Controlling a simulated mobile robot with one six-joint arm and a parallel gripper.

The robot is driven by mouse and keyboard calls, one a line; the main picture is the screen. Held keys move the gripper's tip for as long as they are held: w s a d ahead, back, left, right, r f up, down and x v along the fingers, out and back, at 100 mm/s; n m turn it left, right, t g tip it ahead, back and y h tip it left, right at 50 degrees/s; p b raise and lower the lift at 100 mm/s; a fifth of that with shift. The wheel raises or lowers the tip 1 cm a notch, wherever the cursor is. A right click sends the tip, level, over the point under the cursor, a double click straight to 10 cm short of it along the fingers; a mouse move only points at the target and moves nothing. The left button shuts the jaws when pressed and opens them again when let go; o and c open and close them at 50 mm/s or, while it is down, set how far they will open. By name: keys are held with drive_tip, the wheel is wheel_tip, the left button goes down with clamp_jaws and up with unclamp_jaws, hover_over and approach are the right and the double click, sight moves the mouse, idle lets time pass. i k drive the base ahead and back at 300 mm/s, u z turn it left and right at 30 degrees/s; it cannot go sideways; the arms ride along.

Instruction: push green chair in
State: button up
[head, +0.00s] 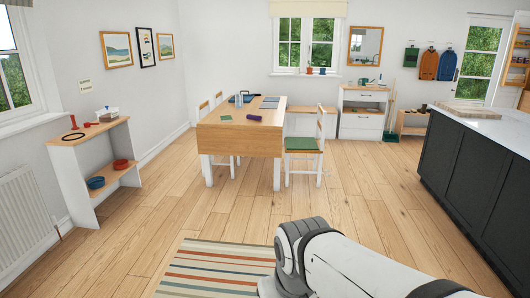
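The green chair (302,145) is a white chair with a green seat. It stands upright on the wooden floor at the right side of the table (228,140). Its back is on the side away from the table, and its seat faces the table's right edge. From this view I cannot tell whether any of the seat is under the tabletop. My white arm reaches in from the bottom right, well short of the chair. My gripper is outside the frame.
A striped rug (214,268) lies on the floor in front. A dark island (478,170) stands at the right, and a low white shelf (92,165) stands at the left wall. Other chairs (204,108) are at the table's left. The floor right of the green chair is clear.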

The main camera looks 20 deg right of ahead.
sight(308, 145)
drive_tip(key=z, duration=0.35)
drive_tip(key=i, duration=1.5)
drive_tip(key=z, duration=0.8)
drive_tip(key=i, duration=1.6)
drive_tip(key=z, duration=0.35)
drive_tip(key=i, duration=3.4)
drive_tip(key=u, duration=0.6)
drive_tip(key=i, duration=1.2)
drive_tip(key=u, duration=0.25)
